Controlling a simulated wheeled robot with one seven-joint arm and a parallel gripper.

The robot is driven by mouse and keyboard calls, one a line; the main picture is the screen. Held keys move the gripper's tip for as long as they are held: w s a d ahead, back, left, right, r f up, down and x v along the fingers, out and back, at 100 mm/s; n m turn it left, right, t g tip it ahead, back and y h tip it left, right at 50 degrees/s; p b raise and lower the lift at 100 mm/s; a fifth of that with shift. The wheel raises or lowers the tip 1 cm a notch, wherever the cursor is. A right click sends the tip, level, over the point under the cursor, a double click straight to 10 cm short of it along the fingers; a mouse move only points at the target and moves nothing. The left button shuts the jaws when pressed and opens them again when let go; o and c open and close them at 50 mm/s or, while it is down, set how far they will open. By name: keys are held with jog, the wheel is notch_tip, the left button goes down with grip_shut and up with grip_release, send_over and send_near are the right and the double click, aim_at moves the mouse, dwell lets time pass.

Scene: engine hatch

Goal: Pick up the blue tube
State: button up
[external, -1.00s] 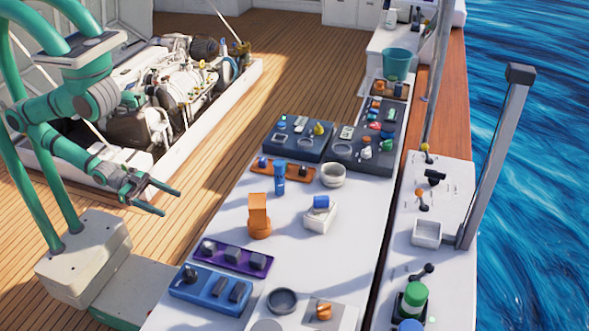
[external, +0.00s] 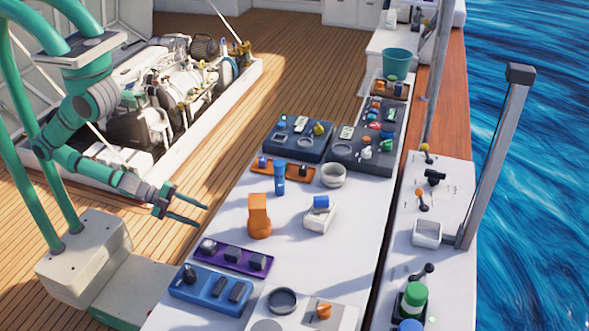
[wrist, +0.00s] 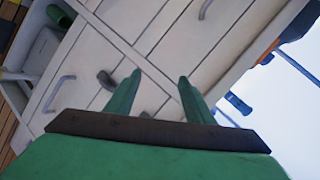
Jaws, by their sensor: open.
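A blue tube (external: 280,180) stands upright on the white table, just in front of the orange tray, in the external view. A blue tube-like piece, probably the same one, shows beside the table edge in the wrist view (wrist: 238,103), right of my fingers. A shorter blue cylinder (external: 321,202) sits on a white holder (external: 319,218) farther right. My gripper (external: 203,216) is open and empty, left of the table and apart from the tube. In the wrist view its two green fingers (wrist: 160,78) point at the white cabinet front.
The white table (external: 300,258) holds an orange upright piece (external: 259,216), an orange tray (external: 265,169), a purple tray (external: 232,259) and blue panels (external: 298,140). A white ring (external: 333,175) stands right of the tube. Open wooden deck (external: 215,160) lies left of the table.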

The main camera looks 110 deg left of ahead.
aim_at(275, 169)
jog(key=w+a+r+m+g+y, duration=0.2)
jog(key=w+a+m+y, duration=0.3)
jog(key=a, duration=0.6)
jog(key=w+a+r+m+g+y, duration=0.15)
jog(key=a+r+g+y, duration=0.25)
jog(key=a+r+y, duration=0.4)
jog(key=w+d+r+m+t, duration=0.1)
jog(key=w+d+r+m, duration=0.2)
jog(key=w+d, duration=0.2)
jog(key=w+d+r+m+t+h, duration=0.1)
jog(key=w+d+r+m+t, duration=0.1)
jog(key=w, duration=0.5)
jog(key=w+d+r+m+t, duration=0.2)
jog(key=w+d+r+m, duration=0.2)
jog(key=w+d+r, duration=0.2)
jog(key=shift+w+d+r+h, duration=0.1)
jog(key=shift+d+r+h, duration=0.05)
jog(key=shift+d, duration=0.4)
jog(key=shift+w+d+r+h, duration=0.1)
jog(key=shift+d+h, duration=0.05)
jog(key=shift+d, duration=0.4)
jog(key=x, duration=0.5)
jog(key=shift+f+x, duration=0.15)
jog(key=shift+x, duration=1.2)
jog(key=shift+f+x, duration=0.15)
jog(key=shift+x, duration=1.25)
jog(key=shift+s+a, duration=0.1)
jog(key=shift+s, duration=0.05)
grip_shut()
